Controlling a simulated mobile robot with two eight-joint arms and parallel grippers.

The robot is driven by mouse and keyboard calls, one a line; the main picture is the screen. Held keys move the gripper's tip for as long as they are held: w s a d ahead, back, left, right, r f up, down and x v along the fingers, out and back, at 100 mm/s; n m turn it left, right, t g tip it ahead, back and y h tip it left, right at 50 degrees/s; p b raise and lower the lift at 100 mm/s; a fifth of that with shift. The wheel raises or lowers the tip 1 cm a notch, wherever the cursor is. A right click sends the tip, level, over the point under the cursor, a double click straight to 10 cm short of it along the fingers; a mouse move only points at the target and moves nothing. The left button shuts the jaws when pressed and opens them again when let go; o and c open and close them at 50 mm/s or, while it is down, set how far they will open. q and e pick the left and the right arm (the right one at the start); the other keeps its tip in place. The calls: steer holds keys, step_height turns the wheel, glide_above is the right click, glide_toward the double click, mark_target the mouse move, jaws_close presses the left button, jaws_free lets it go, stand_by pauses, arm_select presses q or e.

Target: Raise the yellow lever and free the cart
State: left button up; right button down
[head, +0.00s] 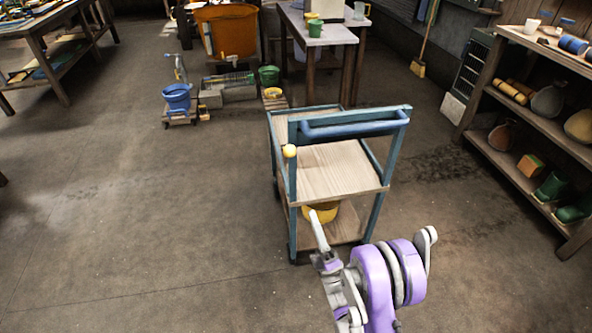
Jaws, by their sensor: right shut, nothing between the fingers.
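The cart (338,172) has a blue frame, wooden shelves and a blue push handle (355,126) across its near top. It stands upright on the floor in the middle of the view. A yellow rounded thing (322,211) shows low on the cart, partly hidden by my right gripper (318,232). That gripper is shut and empty, pointing up in front of the cart's lower near side. I cannot tell whether it touches anything. My left gripper is out of view.
A shelf rack (535,130) with pots and boots stands at the right. A work table (318,30) stands behind the cart. A blue bucket on a small trolley (178,103) and an orange tub (227,32) are back left. The floor left of the cart is clear.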

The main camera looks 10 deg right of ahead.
steer(key=shift+w+r, duration=0.1)
steer(key=p, duration=0.2)
glide_toward(287, 149)
steer(key=w, duration=0.1)
steer(key=w+r, duration=0.1)
steer(key=w, duration=0.1)
steer(key=w+r, duration=0.1)
steer(key=shift+w+a, duration=0.1)
steer(key=shift+w, duration=0.05)
steer(key=shift+r, duration=0.15)
